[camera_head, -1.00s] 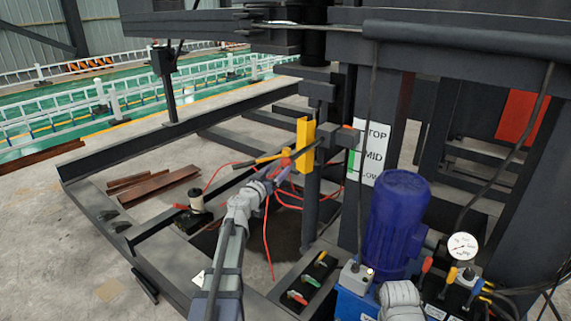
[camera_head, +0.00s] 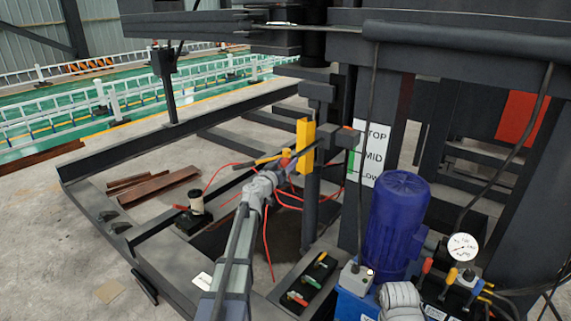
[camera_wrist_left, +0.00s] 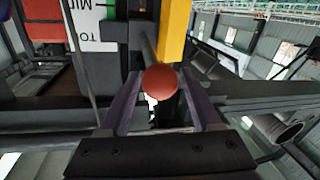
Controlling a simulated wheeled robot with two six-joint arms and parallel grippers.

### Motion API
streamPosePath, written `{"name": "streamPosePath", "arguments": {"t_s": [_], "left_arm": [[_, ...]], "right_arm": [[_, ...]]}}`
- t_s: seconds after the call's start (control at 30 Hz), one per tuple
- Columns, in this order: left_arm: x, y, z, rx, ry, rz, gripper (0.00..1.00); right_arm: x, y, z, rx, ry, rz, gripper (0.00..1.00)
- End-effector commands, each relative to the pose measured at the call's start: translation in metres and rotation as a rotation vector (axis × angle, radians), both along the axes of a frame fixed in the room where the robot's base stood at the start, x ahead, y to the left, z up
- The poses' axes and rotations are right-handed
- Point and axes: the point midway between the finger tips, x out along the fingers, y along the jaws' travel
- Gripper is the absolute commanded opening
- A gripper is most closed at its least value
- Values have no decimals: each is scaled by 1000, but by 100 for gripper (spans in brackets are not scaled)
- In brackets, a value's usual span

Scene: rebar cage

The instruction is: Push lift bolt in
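The lift bolt is a dark rod with a round red knob (camera_wrist_left: 161,82), facing the left wrist camera. In the head view, the rod runs beside the yellow plate (camera_head: 305,146) on the dark post. My left gripper (camera_wrist_left: 160,76) has its two purple fingers apart, one on each side of the knob. I cannot tell whether either finger touches it. In the head view my left gripper (camera_head: 284,166) is at the near-left end of the rod, where the knob is mostly hidden. My right gripper is not in view.
A white TOP/MID/LOW sign (camera_head: 374,152) stands right of the post. A blue motor (camera_head: 396,222) and a gauge (camera_head: 462,246) are at the right. Red cables (camera_head: 267,240) hang below the gripper. A dark frame beam (camera_head: 170,134) lies at the left.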

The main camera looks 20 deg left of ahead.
Motion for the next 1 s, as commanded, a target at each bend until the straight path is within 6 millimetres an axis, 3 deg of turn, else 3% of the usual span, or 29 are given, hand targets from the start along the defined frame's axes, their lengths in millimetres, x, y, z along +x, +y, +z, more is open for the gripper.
{"name": "streamPosePath", "arguments": {"t_s": [0.07, 0.53, 1.0], "left_arm": [[0, 0, 0, 0, 0, 0, 55], [0, 0, 0, 0, 0, 0, 2], [0, 0, 0, 0, 0, 0, 0]], "right_arm": [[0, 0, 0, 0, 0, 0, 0], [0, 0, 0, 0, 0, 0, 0], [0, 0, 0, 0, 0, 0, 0]]}}
